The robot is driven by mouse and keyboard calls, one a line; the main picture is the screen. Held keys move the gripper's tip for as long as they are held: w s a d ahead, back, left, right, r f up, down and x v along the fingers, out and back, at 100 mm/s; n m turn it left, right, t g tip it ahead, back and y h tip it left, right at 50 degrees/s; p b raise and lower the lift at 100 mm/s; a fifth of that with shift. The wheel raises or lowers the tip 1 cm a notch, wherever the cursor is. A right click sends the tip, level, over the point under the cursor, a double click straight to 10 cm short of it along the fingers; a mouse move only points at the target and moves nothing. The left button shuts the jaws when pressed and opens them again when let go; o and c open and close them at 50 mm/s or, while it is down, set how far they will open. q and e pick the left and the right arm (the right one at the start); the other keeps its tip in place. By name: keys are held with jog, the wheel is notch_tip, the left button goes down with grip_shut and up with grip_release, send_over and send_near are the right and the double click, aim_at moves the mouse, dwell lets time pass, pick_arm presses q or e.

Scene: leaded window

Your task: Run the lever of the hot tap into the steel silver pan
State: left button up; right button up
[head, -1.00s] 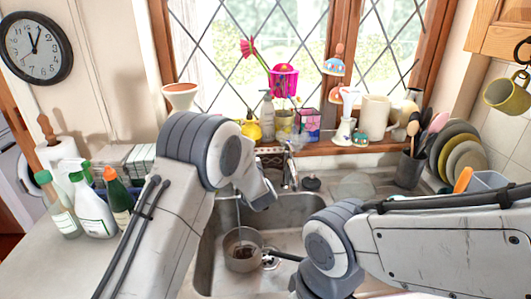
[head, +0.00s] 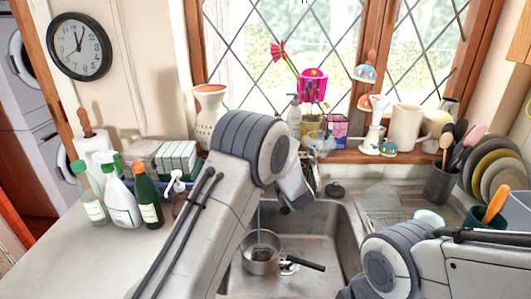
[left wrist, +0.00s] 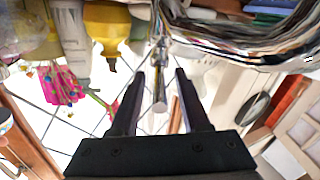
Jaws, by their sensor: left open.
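The steel pan (head: 261,253) sits upright in the sink, its black handle (head: 308,265) pointing right. A thin pale vertical line above it looks like running water. My left arm (head: 255,148) covers most of the tap in the head view, and its fingertips are hidden there. In the left wrist view my left gripper (left wrist: 159,72) is open. A silver, rod-like tap part (left wrist: 160,98), perhaps the lever, shows between its two black fingers. I cannot tell whether they touch it. My right arm (head: 390,270) is at the lower right; its gripper is out of view.
Spray bottles (head: 120,203) stand on the left counter. A yellow bottle (left wrist: 107,30) shows near the gripper in the wrist view. A plate rack (head: 498,172) is at the right.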

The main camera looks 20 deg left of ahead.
pick_arm(q)
jog(key=b+v, duration=0.2)
jog(key=v, duration=0.8)
jog(key=shift+s+d+b, duration=0.15)
jog(key=shift+b, duration=0.15)
dwell(3.1)
